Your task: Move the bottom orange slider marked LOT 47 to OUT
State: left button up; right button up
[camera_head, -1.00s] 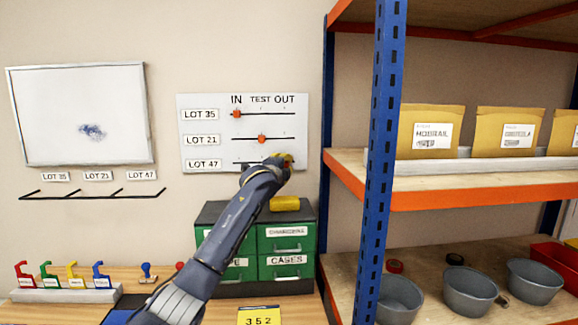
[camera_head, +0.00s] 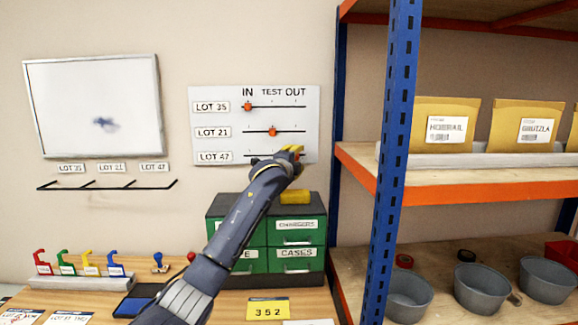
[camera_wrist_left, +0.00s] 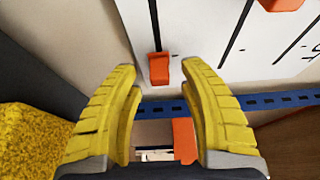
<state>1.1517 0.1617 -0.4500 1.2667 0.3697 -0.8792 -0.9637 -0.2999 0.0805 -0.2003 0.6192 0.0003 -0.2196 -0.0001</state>
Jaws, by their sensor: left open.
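The white board (camera_head: 225,100) on the wall has three rows, LOT 35, LOT 21 and LOT 47, under the words IN, TEST and OUT. My left gripper (camera_head: 293,150) is at the right end of the LOT 47 row, below OUT, and mostly hides that row's slider in the head view. In the left wrist view the orange slider (camera_wrist_left: 159,70) sits at the visible end of its slot, between the tips of my open yellow fingers (camera_wrist_left: 160,64). The LOT 35 slider (camera_head: 247,106) is at IN, the LOT 21 slider (camera_head: 272,132) near TEST. My right gripper is out of view.
Green drawers (camera_head: 297,254) with a yellow block (camera_head: 296,197) on top stand below the board. A shelf with a blue post (camera_head: 398,150) rises to the right. A whiteboard (camera_head: 65,85) and a hook rail (camera_head: 105,184) are on the left wall.

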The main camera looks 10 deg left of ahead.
pick_arm(q)
jog(key=s+a, duration=0.1)
jog(key=s, duration=0.9)
jog(key=shift+s+a, duration=0.15)
jog(key=shift+a, duration=0.1)
